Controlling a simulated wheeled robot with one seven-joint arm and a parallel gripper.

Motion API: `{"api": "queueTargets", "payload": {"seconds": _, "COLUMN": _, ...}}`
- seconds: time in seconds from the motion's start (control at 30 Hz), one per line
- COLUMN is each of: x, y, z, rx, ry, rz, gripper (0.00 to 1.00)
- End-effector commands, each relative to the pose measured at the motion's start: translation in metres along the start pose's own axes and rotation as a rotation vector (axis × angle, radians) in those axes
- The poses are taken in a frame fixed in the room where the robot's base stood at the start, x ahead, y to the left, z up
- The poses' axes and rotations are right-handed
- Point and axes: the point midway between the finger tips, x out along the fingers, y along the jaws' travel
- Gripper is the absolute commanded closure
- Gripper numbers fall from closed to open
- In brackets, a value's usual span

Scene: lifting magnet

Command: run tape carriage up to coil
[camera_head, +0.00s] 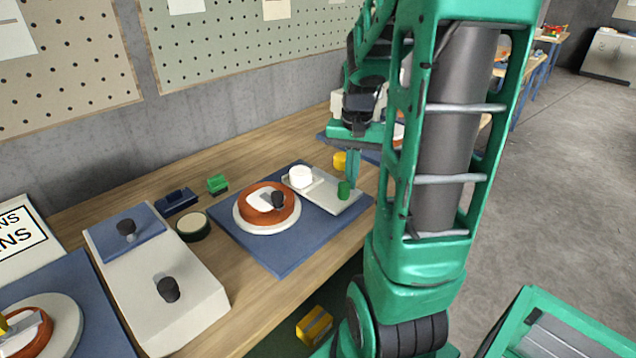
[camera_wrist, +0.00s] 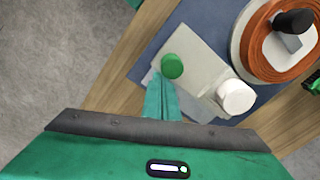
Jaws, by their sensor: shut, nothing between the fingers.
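The tape carriage is a pale grey plate (camera_head: 325,191) with a white roll (camera_head: 300,177) at its coil end and a green knob (camera_head: 344,190) at its other end. The orange-brown coil (camera_head: 267,203) sits on a white disc right beside the roll, with a pale piece and black knob on top. My gripper (camera_head: 353,181) is shut and empty, pointing down beside the green knob. In the wrist view, the fingers (camera_wrist: 160,88) are next to the green knob (camera_wrist: 172,66); I cannot tell whether they touch it. The plate (camera_wrist: 200,75), roll (camera_wrist: 236,97) and coil (camera_wrist: 284,40) also show there.
A blue mat (camera_head: 283,252) lies under the carriage and coil. A white box with black knobs (camera_head: 160,275) stands at left. A yellow cylinder (camera_head: 340,160), a green block (camera_head: 217,184) and a dark blue block (camera_head: 176,201) lie behind. The mat's front is clear.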

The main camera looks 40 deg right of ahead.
Motion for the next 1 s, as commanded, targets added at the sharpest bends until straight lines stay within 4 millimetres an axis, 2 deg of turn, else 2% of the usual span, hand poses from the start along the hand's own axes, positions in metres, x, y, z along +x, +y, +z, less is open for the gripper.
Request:
{"api": "queueTargets", "payload": {"seconds": 0.6, "x": 0.000, "y": -0.008, "z": 0.014, "rx": -0.001, "ry": -0.001, "rz": 0.000, "gripper": 1.00}}
{"api": "queueTargets", "payload": {"seconds": 1.0, "x": 0.000, "y": -0.003, "z": 0.005, "rx": 0.001, "ry": -0.001, "rz": 0.000, "gripper": 1.00}}
